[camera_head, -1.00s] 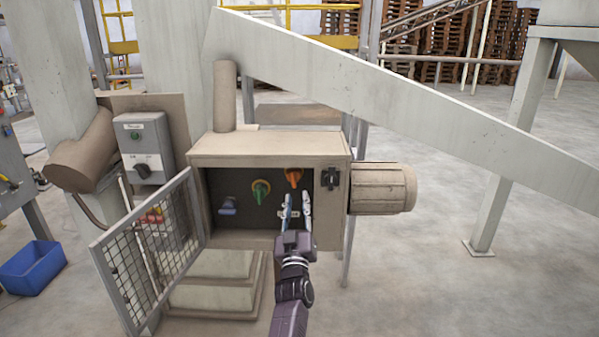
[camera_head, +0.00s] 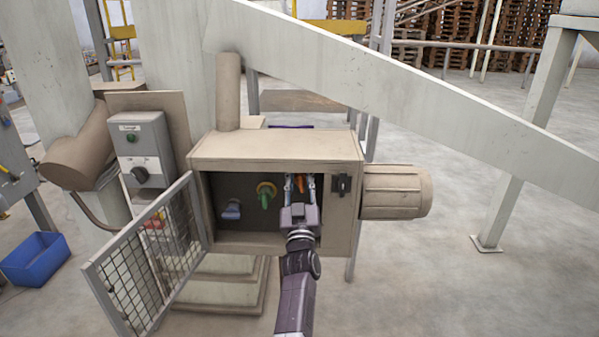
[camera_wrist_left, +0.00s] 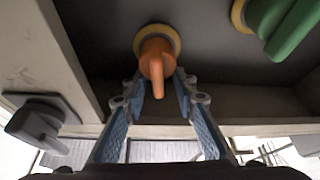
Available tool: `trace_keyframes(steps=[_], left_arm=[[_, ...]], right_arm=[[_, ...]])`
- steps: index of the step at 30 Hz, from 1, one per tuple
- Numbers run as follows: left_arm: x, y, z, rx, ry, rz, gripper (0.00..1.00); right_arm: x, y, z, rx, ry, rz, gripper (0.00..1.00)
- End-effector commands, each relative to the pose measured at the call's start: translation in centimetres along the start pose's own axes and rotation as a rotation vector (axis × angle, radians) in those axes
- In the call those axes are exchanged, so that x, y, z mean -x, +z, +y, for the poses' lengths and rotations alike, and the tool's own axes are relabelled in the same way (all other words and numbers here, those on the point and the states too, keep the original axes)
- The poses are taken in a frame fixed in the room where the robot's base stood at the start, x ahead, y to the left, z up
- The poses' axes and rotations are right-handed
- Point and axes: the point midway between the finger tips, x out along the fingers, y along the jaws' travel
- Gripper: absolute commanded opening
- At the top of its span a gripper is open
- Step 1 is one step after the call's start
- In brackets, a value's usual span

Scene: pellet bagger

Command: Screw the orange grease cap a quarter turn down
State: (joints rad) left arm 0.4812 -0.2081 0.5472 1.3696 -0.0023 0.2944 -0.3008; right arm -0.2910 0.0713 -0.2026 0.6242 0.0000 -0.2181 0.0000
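The orange grease cap (camera_head: 299,183) sits on the dark back wall inside the open beige box (camera_head: 270,148). In the left wrist view the orange cap (camera_wrist_left: 157,58) has a yellow ring behind it and a narrow handle pointing toward the gripper. My left gripper (camera_head: 300,178) reaches into the box from the front. In the left wrist view its blue-padded fingers (camera_wrist_left: 158,84) are spread, one on each side of the handle's end, with visible gaps. I cannot see any contact. My right gripper is not in view.
A green cap (camera_head: 266,193) and a blue one (camera_head: 231,210) sit left of the orange cap. A black latch (camera_head: 341,186) is on the box's right front. The mesh door (camera_head: 145,260) stands open at left. A motor (camera_head: 395,192) juts out at right.

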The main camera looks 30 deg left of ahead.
Motion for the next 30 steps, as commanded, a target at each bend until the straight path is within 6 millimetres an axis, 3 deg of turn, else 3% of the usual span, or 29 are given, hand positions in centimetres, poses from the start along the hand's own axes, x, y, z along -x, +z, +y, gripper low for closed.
trace_keyframes(steps=[3, 10, 29, 30], left_arm=[[0.0, 0.0, 0.0, 0.0, 0.0, 0.0, 0.25], [0.0, 0.1, 0.0, 0.0, 0.0, -0.001, 0.0], [0.1, 0.2, 0.3, -0.121, 0.051, -0.005, 0.0], [0.1, 0.2, 0.3, -0.12, 0.051, -0.005, 0.12]], right_arm=[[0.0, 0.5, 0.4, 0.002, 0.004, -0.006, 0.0], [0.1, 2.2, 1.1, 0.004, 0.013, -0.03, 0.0], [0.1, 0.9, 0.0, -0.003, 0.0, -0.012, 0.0], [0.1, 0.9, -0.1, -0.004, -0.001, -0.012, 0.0]])
